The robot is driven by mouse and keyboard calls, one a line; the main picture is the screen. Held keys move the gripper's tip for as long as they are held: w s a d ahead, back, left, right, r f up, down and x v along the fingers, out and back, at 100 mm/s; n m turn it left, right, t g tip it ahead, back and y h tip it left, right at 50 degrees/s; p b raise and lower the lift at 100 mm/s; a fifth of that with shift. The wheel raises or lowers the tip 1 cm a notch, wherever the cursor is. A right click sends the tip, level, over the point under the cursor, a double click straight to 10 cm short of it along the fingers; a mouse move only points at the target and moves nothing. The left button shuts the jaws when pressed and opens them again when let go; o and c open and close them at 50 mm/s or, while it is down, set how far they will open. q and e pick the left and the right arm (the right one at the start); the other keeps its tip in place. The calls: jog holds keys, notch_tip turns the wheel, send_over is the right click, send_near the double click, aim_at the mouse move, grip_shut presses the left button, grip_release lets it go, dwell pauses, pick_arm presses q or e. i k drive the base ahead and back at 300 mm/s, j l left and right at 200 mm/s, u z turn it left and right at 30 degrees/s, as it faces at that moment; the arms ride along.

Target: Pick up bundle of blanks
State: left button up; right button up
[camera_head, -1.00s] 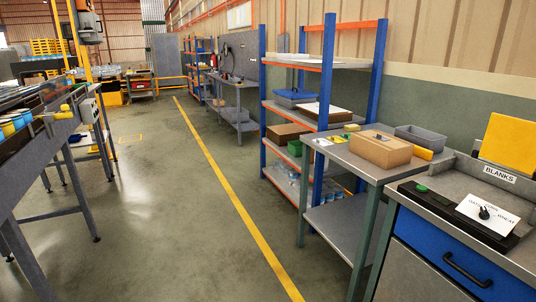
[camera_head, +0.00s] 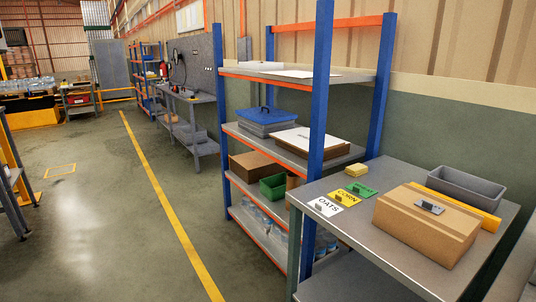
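No bundle clearly marked as blanks shows in the head view. A flat brown stack with a white top (camera_head: 311,142) lies on the middle shelf of the blue-and-orange rack (camera_head: 319,100); I cannot tell whether it is the bundle. A closed cardboard box (camera_head: 427,225) with a small dark object on its lid sits on the grey table (camera_head: 372,245) at the right. Neither of my grippers is in view.
Cards labelled OATS (camera_head: 325,205) and CORN (camera_head: 346,197), a green card (camera_head: 362,189), a yellow block (camera_head: 356,170) and a grey bin (camera_head: 466,188) are on the table. A blue-lidded box (camera_head: 268,116) is on the rack. The floor left of the yellow line (camera_head: 170,205) is mostly clear.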

aim_at(297, 138)
jog(key=i+j+z, duration=0.25)
jog(key=i, duration=0.2)
jog(key=i+j+z, duration=0.25)
jog(key=i, duration=0.25)
